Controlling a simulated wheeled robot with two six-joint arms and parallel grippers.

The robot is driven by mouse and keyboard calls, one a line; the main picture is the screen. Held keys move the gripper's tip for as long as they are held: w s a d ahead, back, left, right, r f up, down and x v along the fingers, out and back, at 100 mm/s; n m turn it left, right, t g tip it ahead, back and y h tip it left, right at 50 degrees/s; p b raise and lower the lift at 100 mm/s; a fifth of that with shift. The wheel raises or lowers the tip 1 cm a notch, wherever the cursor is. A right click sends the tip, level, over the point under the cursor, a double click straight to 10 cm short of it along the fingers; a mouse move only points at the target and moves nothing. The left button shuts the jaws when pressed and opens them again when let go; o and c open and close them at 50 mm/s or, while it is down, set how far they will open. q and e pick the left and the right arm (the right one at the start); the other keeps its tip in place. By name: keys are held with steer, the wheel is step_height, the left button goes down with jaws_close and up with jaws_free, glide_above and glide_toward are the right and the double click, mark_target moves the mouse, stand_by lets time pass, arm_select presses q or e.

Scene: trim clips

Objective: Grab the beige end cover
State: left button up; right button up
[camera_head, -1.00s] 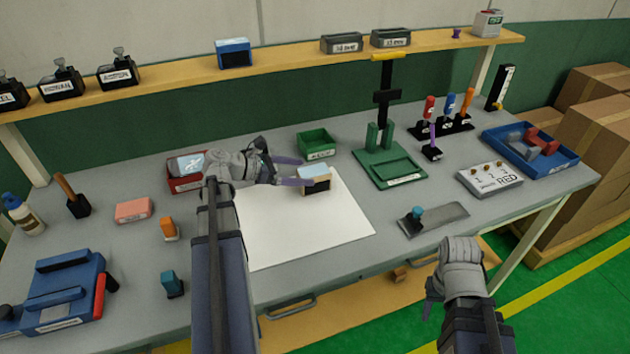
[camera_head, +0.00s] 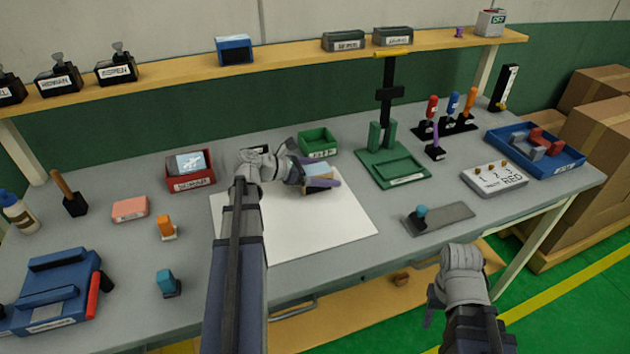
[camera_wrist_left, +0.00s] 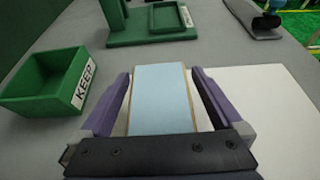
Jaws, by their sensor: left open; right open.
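A small block (camera_head: 318,170) with a light blue top and beige edges sits on the white sheet in the head view. In the left wrist view the same block (camera_wrist_left: 161,98) lies between the two purple fingers, with a narrow gap on each side. I cannot tell for sure that it is the beige end cover; no other beige piece shows clearly. My left gripper (camera_head: 320,184) is open around it, and the near finger hides part of its front. My right gripper (camera_head: 431,306) is open and empty, off the table's front edge.
A green KEEP box (camera_head: 318,141) stands just behind the block. A red box (camera_head: 190,183) stands to the left, and a green stand (camera_head: 392,168) to the right. The white sheet (camera_head: 320,232) is clear in front.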

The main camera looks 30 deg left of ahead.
arm_select(q)
steer(key=shift+c, duration=0.2)
steer(key=c, duration=1.4)
steer(key=shift+c, duration=0.2)
steer(key=shift+r, duration=0.1)
step_height(320, 180, up, 10)
steer(key=p, duration=1)
